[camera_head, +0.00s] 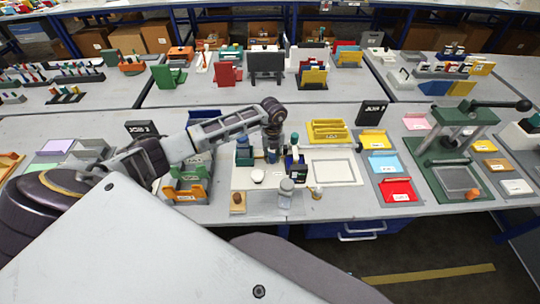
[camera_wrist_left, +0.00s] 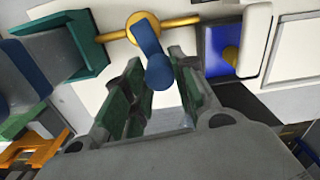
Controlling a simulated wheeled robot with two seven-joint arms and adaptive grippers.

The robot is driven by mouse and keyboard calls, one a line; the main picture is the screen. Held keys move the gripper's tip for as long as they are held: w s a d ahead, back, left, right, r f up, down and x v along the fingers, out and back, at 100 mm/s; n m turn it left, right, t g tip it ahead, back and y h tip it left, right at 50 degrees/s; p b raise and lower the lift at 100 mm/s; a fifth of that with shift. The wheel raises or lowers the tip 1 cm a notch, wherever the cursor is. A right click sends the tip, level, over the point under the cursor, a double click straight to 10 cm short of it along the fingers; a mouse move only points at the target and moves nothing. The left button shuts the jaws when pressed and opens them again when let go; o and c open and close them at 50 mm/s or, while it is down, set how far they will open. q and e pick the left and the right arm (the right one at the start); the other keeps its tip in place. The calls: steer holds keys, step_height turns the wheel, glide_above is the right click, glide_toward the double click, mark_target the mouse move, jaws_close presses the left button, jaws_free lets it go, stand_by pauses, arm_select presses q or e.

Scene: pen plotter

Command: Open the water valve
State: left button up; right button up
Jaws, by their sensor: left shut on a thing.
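The water valve shows in the left wrist view as a brass pipe (camera_wrist_left: 183,21) with a round brass body (camera_wrist_left: 142,27). A blue lever (camera_wrist_left: 148,40) with a rounded end extends from that body toward me. My left gripper (camera_wrist_left: 158,68) is shut on the blue lever, with its green-padded fingers on either side of the rounded end. In the head view the left gripper (camera_head: 272,148) points down at the bench, and the valve is mostly hidden behind it. My right gripper is not in view.
A teal holder (camera_wrist_left: 75,45) stands left of the valve, and a white-framed unit with a blue face (camera_wrist_left: 225,50) stands right. A bare framed panel (camera_head: 335,170) lies to the right.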

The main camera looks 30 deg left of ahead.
arm_select(q)
steer(key=shift+w+d+n, duration=0.2)
steer(key=shift+w+n, duration=0.15)
steer(key=shift+n, duration=0.55)
steer(key=shift+w+d+n, duration=0.2)
steer(key=shift+w+n, duration=0.1)
steer(key=shift+n, duration=0.6)
steer(key=shift+w+d+n, duration=0.2)
steer(key=shift+w+n, duration=0.15)
steer(key=shift+n, duration=0.55)
steer(key=o, duration=1)
steer(key=shift+o, duration=0.2)
step_height(320, 180, up, 12)
